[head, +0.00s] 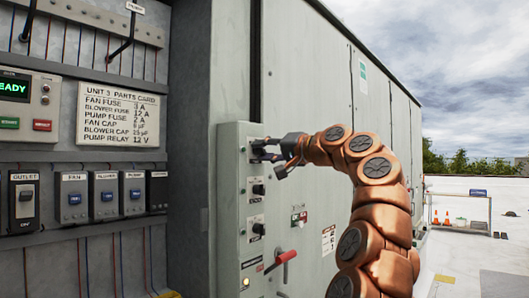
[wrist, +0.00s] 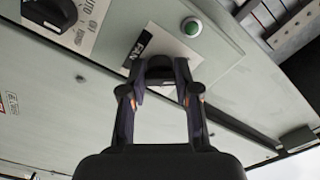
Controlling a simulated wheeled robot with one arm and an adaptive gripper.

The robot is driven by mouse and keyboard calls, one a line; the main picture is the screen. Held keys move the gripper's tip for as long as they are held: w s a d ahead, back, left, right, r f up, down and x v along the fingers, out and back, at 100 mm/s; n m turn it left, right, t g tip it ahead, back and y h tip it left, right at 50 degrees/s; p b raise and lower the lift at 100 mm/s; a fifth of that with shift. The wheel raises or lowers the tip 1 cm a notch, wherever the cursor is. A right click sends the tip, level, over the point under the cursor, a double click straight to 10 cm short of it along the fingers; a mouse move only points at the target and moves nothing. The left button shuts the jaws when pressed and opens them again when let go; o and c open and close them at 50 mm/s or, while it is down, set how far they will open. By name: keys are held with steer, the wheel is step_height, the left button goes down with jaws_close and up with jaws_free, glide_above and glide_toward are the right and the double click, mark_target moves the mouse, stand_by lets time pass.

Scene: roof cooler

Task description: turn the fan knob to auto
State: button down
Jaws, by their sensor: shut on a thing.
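The control panel (head: 230,205) stands on the cooler's side, with a column of black knobs. My gripper (head: 262,151) is at the topmost knob and hides most of it in the head view. In the wrist view, my gripper (wrist: 160,82) is shut on the fan knob (wrist: 159,66), a dark knob between its fingertips. The plate with the FAN label (wrist: 141,45) shows beside it. The knob's pointer and its setting marks are hidden by the fingers, so I cannot tell its setting.
A second black knob (head: 258,190) and a third (head: 257,229) sit below on the panel. A red-handled lever (head: 283,259) is lower down. A green round button (wrist: 191,27) is near the fan plate. An open electrical cabinet (head: 105,190) with switches is at left.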

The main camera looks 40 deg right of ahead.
steer(key=shift+n, duration=0.7)
steer(key=c, duration=0.8)
jaws_free()
steer(key=shift+v, duration=5.95)
